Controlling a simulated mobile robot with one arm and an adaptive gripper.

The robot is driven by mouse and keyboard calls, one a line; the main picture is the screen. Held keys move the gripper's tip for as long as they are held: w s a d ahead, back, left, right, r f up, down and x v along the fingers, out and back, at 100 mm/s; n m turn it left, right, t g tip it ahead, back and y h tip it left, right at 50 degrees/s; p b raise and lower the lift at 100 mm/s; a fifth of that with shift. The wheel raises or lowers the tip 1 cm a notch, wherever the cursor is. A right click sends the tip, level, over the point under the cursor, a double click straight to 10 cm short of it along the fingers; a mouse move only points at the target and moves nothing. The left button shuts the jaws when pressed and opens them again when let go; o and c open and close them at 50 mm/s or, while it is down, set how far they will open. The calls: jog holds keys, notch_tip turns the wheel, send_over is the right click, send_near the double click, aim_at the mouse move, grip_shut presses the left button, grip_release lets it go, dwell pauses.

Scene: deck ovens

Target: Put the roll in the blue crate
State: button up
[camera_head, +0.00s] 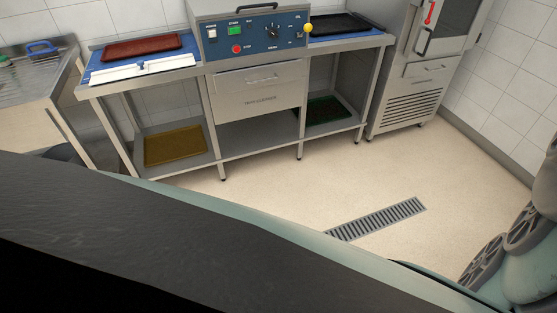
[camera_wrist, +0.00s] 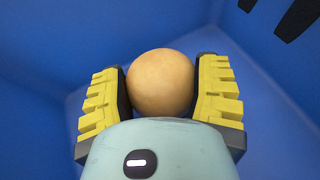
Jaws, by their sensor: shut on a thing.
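In the wrist view a round, light-brown roll (camera_wrist: 161,83) sits between the two yellow-padded fingers of my gripper (camera_wrist: 162,88). Both fingers press against its sides, and the gripper is shut on it. Blue walls and a blue floor of the blue crate (camera_wrist: 130,25) surround the gripper and the roll. I cannot tell whether the roll touches the crate's floor. The head view shows neither the roll nor the crate; a large dark part of my own body fills its lower left.
A steel bench with a control panel (camera_head: 255,38) stands at the back, with a red tray (camera_head: 143,47) and a black tray (camera_head: 335,24) on it. A steel cabinet (camera_head: 425,70) stands at the right. The floor around the drain grate (camera_head: 375,218) is clear.

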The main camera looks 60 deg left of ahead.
jog(key=shift+w+a+f, duration=0.1)
jog(key=shift+f, duration=0.15)
jog(key=o, duration=1)
jog(key=shift+o, duration=0.2)
jog(key=shift+r+p, duration=0.8)
jog(key=shift+r, duration=0.15)
jog(key=v, duration=0.1)
jog(key=p+v, duration=0.1)
jog(key=v, duration=0.3)
jog(key=shift+a+f+p, duration=0.2)
jog(key=shift+p, duration=0.1)
jog(key=shift+v, duration=1.1)
jog(key=shift+d, duration=0.15)
